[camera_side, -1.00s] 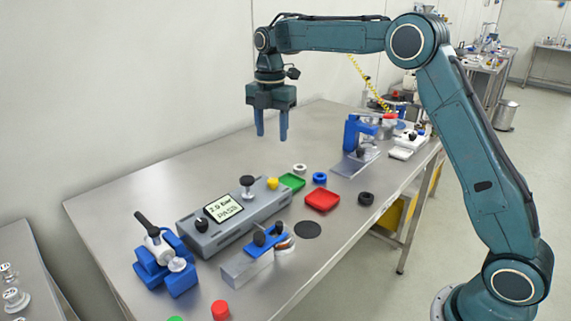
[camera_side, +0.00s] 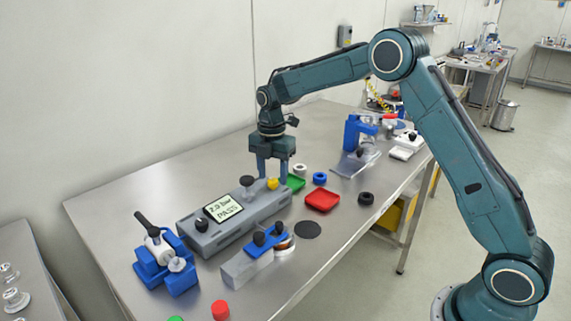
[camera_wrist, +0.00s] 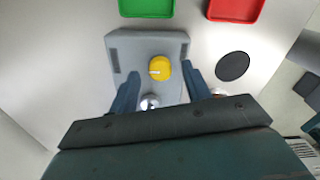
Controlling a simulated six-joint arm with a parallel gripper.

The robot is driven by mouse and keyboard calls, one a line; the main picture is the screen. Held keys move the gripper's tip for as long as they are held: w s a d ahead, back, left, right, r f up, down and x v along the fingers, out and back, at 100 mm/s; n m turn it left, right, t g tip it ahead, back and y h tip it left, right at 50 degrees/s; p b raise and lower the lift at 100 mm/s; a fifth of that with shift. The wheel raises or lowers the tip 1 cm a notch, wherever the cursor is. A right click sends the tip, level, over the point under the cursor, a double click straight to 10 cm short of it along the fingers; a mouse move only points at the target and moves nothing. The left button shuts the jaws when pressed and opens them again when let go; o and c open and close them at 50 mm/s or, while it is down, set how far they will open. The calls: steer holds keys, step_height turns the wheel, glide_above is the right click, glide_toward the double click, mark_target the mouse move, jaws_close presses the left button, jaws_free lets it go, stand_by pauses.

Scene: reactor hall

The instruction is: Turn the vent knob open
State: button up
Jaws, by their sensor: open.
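The yellow knob (camera_side: 272,184), which I take to be the vent knob, sits at the right end of the grey test unit (camera_side: 215,234). It also shows in the wrist view (camera_wrist: 160,66), with a pale pointer line running from its middle toward the left. My gripper (camera_side: 273,178) points down, close above the knob. In the wrist view my gripper (camera_wrist: 160,76) is open, with one finger on each side of the knob and gaps between. I cannot tell whether the fingertips reach down to the knob's height. The unit's screen (camera_side: 222,207) reads about 2.0 bar and PASS.
A black-topped post (camera_side: 247,182) stands on the unit near my fingers. A green tray (camera_side: 294,182) and red tray (camera_side: 322,200) lie beyond the knob end. A blue clamp fixture (camera_side: 262,243) stands in front. The table's far left is clear.

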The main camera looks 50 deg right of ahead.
steer(key=shift+f, duration=0.5)
steer(key=c, duration=1)
